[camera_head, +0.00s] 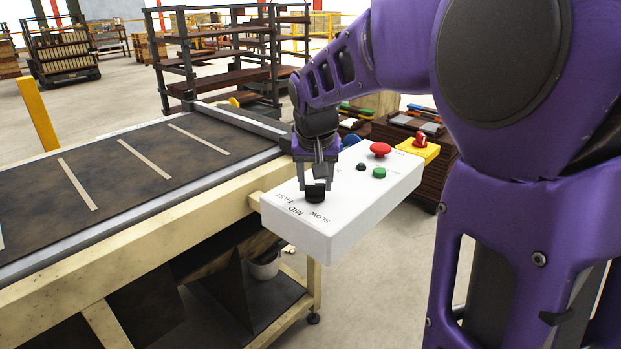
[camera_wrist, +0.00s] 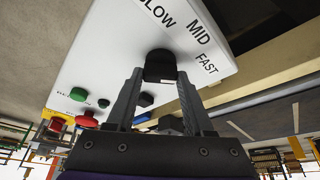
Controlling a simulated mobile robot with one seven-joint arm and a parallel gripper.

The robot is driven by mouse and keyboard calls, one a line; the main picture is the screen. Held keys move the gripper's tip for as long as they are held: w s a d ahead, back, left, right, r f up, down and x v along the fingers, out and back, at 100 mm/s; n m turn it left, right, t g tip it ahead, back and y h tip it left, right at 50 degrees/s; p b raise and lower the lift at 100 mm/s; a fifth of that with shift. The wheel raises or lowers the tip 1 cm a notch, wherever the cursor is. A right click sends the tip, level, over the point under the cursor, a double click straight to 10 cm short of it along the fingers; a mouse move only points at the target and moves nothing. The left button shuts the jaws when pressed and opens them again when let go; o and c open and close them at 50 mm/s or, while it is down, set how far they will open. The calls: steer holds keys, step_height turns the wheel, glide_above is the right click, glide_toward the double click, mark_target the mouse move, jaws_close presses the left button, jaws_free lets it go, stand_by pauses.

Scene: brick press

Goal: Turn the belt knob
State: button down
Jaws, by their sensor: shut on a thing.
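The belt knob (camera_head: 315,193) is a black round knob on the white control box (camera_head: 345,220), near the words SLOW, MID and FAST. My gripper (camera_head: 316,182) reaches down onto it from above, its fingers around the knob's sides. In the wrist view the knob (camera_wrist: 160,66) sits between the tips of my gripper (camera_wrist: 160,75), which is shut on it. A white mark on the knob's lower side faces the camera. In the head view the fingers partly hide the knob, and its pointing direction cannot be told.
A red mushroom button (camera_head: 380,150), a green button (camera_head: 379,173) and a small black button (camera_head: 361,167) stand on the box. A red switch on a yellow base (camera_head: 420,147) is at its far end. The dark belt (camera_head: 120,175) runs to the left.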

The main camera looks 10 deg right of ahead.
steer(key=shift+r+p, duration=0.1)
steer(key=shift+p, duration=0.25)
steer(key=n+p, duration=0.1)
steer(key=n, duration=0.1)
steer(key=n+y+p, duration=0.1)
steer(key=n+p, duration=0.1)
steer(key=shift+d+r+y, duration=0.1)
steer(key=shift+d+y, duration=0.05)
steer(key=shift+y, duration=0.15)
steer(key=n+y, duration=0.1)
steer(key=n, duration=0.1)
steer(key=n+p, duration=0.1)
steer(key=n, duration=0.1)
steer(key=shift+w+d+f+n+y, duration=0.1)
steer(key=shift+f+n+y, duration=0.1)
steer(key=shift+n+y, duration=0.2)
steer(key=n+g, duration=0.1)
steer(key=n, duration=0.1)
steer(key=n+y, duration=0.1)
steer(key=n, duration=0.2)
steer(key=shift+w+d+n+g+y, duration=0.1)
steer(key=shift+n+g+y, duration=0.2)
steer(key=shift+g, duration=0.1)
steer(key=n+g+p, duration=0.1)
steer(key=n, duration=0.1)
steer(key=n+g+p, duration=0.1)
steer(key=n, duration=0.2)
steer(key=shift+w+y, duration=0.1)
steer(key=shift+y, duration=0.2)
steer(key=shift+n, duration=0.3)
